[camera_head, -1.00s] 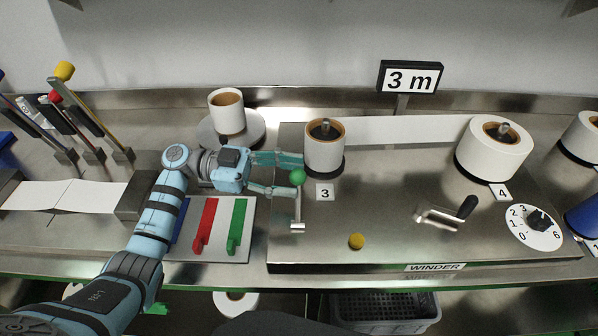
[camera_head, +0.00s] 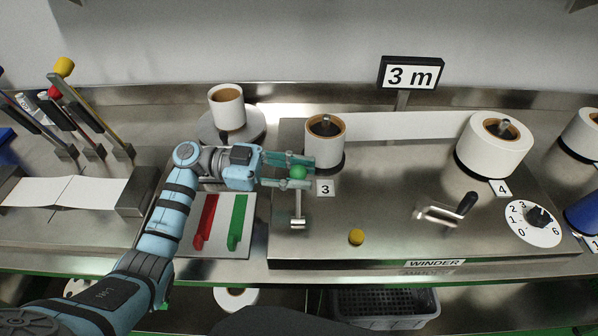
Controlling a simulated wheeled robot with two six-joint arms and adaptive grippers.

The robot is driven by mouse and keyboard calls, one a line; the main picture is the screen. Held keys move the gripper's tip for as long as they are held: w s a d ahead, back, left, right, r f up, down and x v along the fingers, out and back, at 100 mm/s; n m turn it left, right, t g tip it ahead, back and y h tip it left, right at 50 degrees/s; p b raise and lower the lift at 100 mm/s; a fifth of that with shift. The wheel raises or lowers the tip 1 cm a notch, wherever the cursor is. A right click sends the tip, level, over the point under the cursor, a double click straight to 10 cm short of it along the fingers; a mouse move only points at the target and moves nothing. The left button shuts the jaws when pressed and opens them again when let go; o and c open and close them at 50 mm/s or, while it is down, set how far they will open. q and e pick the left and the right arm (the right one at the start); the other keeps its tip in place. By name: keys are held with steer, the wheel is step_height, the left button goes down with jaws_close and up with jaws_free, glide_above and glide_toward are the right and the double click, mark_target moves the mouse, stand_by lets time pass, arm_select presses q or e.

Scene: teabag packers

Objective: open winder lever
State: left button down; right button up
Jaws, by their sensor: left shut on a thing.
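The winder (camera_head: 380,235) is a steel-topped unit with a "WINDER" label on its front edge. Its lever is a short metal stem (camera_head: 298,208) with a green ball knob (camera_head: 298,172), standing upright at the left of the top. My left gripper (camera_head: 300,173) comes in from the left and is shut on the green knob, its fingers on either side of it. A paper roll (camera_head: 325,150) with tag 3 stands just behind the knob, close to the fingertips. My right gripper is not in view.
A crank with a black handle (camera_head: 467,204), a yellow button (camera_head: 356,237) and a numbered dial (camera_head: 533,224) are on the winder. Another roll (camera_head: 494,148) stands right. Red (camera_head: 205,222) and green (camera_head: 238,222) levers lie on a plate left. A "3 m" display (camera_head: 411,75) stands behind.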

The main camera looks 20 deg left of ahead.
arm_select(q)
steer(key=shift+s+r, duration=0.1)
steer(key=s+m+p, duration=0.1)
steer(key=r+m+p, duration=0.1)
steer(key=shift+s+d+p, duration=0.2)
steer(key=shift+s+p, duration=0.2)
steer(key=shift+s+d+r+m+y+p, duration=0.1)
steer(key=shift+s+d+m+y+p, duration=0.15)
steer(key=shift+s+m+p, duration=0.55)
steer(key=shift+s+d+f+m+t+y+p, duration=0.15)
steer(key=shift+s+d+f+m+y+p, duration=0.1)
steer(key=shift+s+m, duration=0.7)
steer(key=shift+s+d+f+m+t+y+p, duration=0.1)
steer(key=shift+s+d+f+m+p, duration=0.1)
steer(key=shift+s+m, duration=0.75)
steer(key=shift+s+d+f+m+t+y+p, duration=0.15)
steer(key=shift+s+d+f+m+y, duration=0.1)
steer(key=shift+s+m, duration=0.65)
steer(key=shift+w+f, duration=0.1)
steer(key=c, duration=1.3)
jaws_free()
